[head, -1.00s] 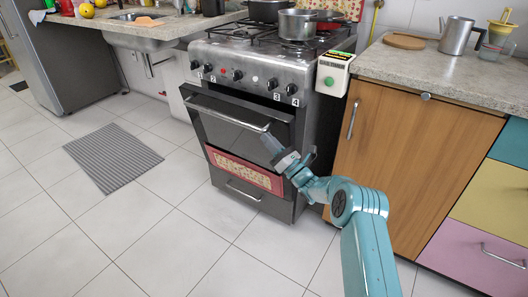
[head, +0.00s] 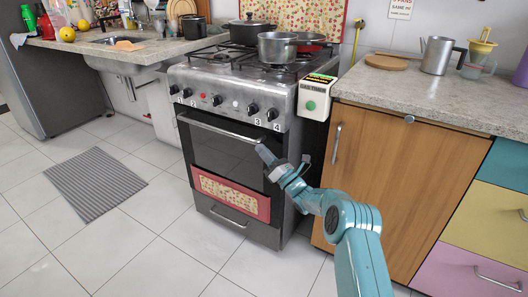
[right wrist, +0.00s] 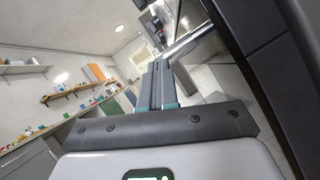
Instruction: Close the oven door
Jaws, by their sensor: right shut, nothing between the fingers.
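The oven door (head: 222,158) is dark, with a metal handle bar (head: 215,128) across its top and a red patterned towel (head: 231,194) low on its front. It stands upright and looks flush, or nearly flush, with the stove front. My right gripper (head: 264,154) is shut and empty, with its tips at the right end of the handle, against or very close to the door. In the right wrist view the shut fingers (right wrist: 158,84) point toward the metal bar (right wrist: 187,43); contact is unclear. My left gripper is out of view.
The stove (head: 245,82) carries pots and a row of knobs above the door. A white timer box (head: 316,98) hangs at its right corner, beside a wooden cabinet (head: 385,165). A grey striped mat (head: 95,182) lies on the floor at left. The floor before the stove is clear.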

